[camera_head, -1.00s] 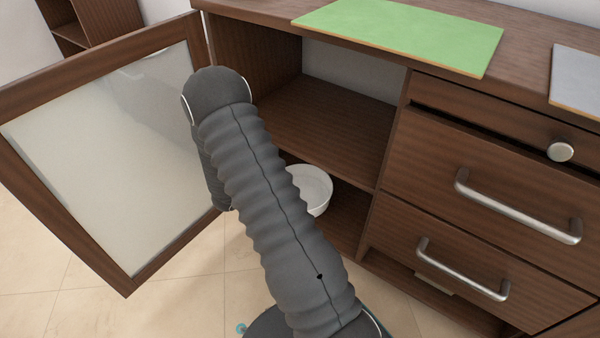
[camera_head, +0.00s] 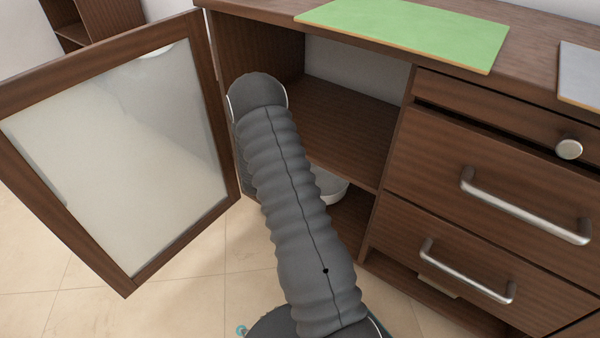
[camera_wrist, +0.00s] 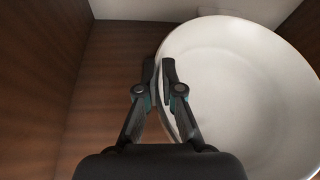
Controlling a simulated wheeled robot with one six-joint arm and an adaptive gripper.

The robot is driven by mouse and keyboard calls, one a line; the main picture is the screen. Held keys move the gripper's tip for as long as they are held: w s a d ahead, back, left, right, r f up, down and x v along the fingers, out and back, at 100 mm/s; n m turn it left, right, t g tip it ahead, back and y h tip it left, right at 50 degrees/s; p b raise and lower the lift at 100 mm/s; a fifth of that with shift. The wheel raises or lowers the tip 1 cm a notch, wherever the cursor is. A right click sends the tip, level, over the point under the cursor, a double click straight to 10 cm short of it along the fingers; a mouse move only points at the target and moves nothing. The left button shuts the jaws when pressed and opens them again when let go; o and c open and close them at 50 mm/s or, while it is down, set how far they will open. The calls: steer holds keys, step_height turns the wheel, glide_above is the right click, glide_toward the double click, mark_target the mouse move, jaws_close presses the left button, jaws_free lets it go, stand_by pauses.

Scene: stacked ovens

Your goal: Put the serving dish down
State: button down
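The serving dish is a round white bowl (camera_head: 334,190) in the lower compartment of the open cabinet, partly hidden behind my arm in the head view. In the wrist view the dish (camera_wrist: 245,95) fills the right side, and its inside looks empty. My gripper (camera_wrist: 160,68) has its two fingers close together across the dish's left rim, one outside and one inside, and looks shut on it. The head view hides my gripper behind my arm. I cannot tell whether the dish touches the compartment floor.
The glass-panelled cabinet door (camera_head: 130,150) stands open at the left. A wooden shelf (camera_head: 340,135) lies above the dish. Drawers with metal handles (camera_head: 525,207) stand at the right. A green board (camera_head: 405,32) lies on the counter. Bare compartment floor (camera_wrist: 110,85) shows left of the dish.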

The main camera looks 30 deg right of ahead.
step_height(320, 180, down, 3)
steer(key=shift+f+b, duration=0.1)
steer(key=shift+b, duration=0.25)
steer(key=shift+d+f, duration=0.15)
steer(key=shift+d, duration=0.05)
steer(key=shift+f, duration=0.1)
steer(key=c, duration=1.7)
jaws_free()
steer(key=shift+f, duration=0.15)
steer(key=shift+c, duration=0.2)
steer(key=o, duration=0.4)
steer(key=shift+a+r, duration=0.2)
steer(key=shift+r, duration=0.05)
steer(key=p+v, duration=0.1)
steer(key=v, duration=1)
steer(key=shift+s+a+r, duration=0.1)
steer(key=shift+a, duration=0.2)
